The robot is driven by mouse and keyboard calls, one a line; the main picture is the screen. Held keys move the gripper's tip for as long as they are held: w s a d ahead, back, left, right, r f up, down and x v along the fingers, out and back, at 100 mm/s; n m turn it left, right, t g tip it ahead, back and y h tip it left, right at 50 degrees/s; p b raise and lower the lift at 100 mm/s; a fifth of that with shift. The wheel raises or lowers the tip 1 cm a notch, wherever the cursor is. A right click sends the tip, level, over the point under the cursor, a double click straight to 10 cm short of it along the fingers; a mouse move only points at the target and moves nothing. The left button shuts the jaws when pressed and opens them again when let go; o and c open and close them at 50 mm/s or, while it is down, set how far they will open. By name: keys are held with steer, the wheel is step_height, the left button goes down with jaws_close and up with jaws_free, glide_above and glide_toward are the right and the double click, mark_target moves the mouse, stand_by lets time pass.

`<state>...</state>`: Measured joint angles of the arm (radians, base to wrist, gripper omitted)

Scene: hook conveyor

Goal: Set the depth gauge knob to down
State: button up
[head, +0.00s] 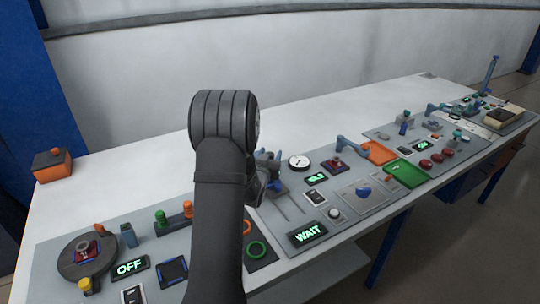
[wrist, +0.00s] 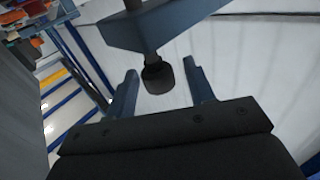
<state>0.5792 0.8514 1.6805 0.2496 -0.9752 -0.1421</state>
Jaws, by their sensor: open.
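My gripper (wrist: 162,88) is open in the wrist view, with one blue-grey finger on each side. A dark cylindrical knob (wrist: 157,76) on a short stem hangs in the gap between the fingers, apart from both. It joins a blue-grey block (wrist: 160,25) above; I take it to be the depth gauge knob, but no label shows. In the head view my arm hides most of the gripper, near a blue-grey fixture (head: 270,162) on the panel. A round white dial (head: 299,161) stands just right of that fixture.
The panel holds a lit WAIT display (head: 307,234), a lit OFF display (head: 130,267), an orange tray (head: 379,152) and a green tray (head: 406,173). An orange box (head: 52,165) sits at the far left. The table's back strip (head: 330,115) is clear.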

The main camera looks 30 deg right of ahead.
jaws_close()
steer(key=shift+f, duration=1.15)
jaws_free()
steer(key=v, duration=1.7)
steer(key=shift+s+a+r, duration=0.1)
steer(key=shift+r, duration=0.05)
